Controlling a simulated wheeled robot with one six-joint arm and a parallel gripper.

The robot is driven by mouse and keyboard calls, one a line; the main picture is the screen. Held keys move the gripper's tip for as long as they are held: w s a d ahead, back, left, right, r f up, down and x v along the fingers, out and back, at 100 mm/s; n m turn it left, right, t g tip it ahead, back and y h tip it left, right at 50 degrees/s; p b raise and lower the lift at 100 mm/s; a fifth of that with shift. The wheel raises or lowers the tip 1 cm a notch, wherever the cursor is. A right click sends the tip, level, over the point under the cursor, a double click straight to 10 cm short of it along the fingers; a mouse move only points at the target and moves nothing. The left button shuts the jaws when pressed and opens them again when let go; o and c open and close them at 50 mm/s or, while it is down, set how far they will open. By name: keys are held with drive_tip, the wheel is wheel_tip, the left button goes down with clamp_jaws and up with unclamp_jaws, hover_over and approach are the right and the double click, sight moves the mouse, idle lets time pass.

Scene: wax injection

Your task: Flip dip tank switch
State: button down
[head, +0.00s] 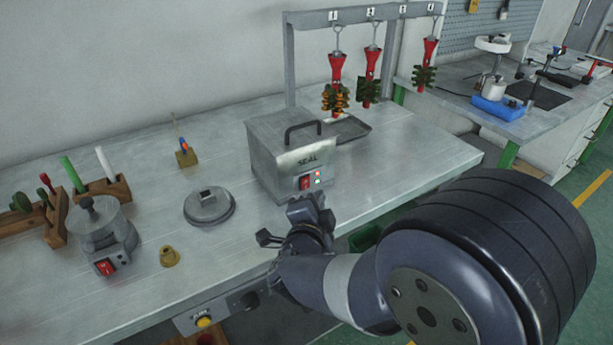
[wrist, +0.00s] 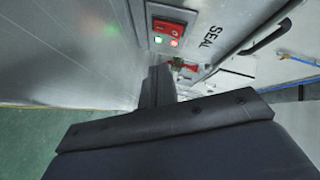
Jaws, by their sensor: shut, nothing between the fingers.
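The dip tank (head: 285,160) is a grey metal box marked SEAL with a black lid handle, standing on the bench. Its red rocker switch (head: 305,183) is on the front face, with small lit lamps beside it. In the wrist view the switch (wrist: 168,26) shows at the top, with a green and a red lamp lit just below it. My gripper (head: 308,203) is in front of the tank, just below the switch. In the wrist view my gripper (wrist: 159,72) is shut and empty, its tips close to the switch panel; contact cannot be told.
A round wax pot (head: 100,230) with its own red switch stands at the left. A round metal lid (head: 209,207) and a small brass piece (head: 169,256) lie on the bench (head: 235,235). A rack (head: 290,60) with hanging wax trees stands behind the tank.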

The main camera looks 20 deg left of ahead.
drive_tip(key=shift+w+a+r, duration=0.1)
drive_tip(key=shift+w+a, duration=0.7)
drive_tip(key=shift+a, duration=0.1)
drive_tip(key=shift+a, duration=0.1)
idle(1.4)
drive_tip(key=shift+w+a+r, duration=0.1)
drive_tip(key=shift+w+a, duration=0.1)
drive_tip(key=shift+w, duration=0.05)
drive_tip(key=shift+w+a, duration=0.2)
idle(0.6)
drive_tip(key=shift+s+d, duration=0.1)
drive_tip(key=shift+s+d, duration=0.4)
idle(0.5)
drive_tip(key=shift+s+d+f+b, duration=0.2)
drive_tip(key=shift+s+d+b, duration=0.35)
drive_tip(key=shift+s+d, duration=0.35)
drive_tip(key=shift+s+d+f+b, duration=0.15)
drive_tip(key=shift+s+d+b, duration=0.45)
drive_tip(key=shift+d, duration=0.4)
drive_tip(key=shift+s, duration=0.1)
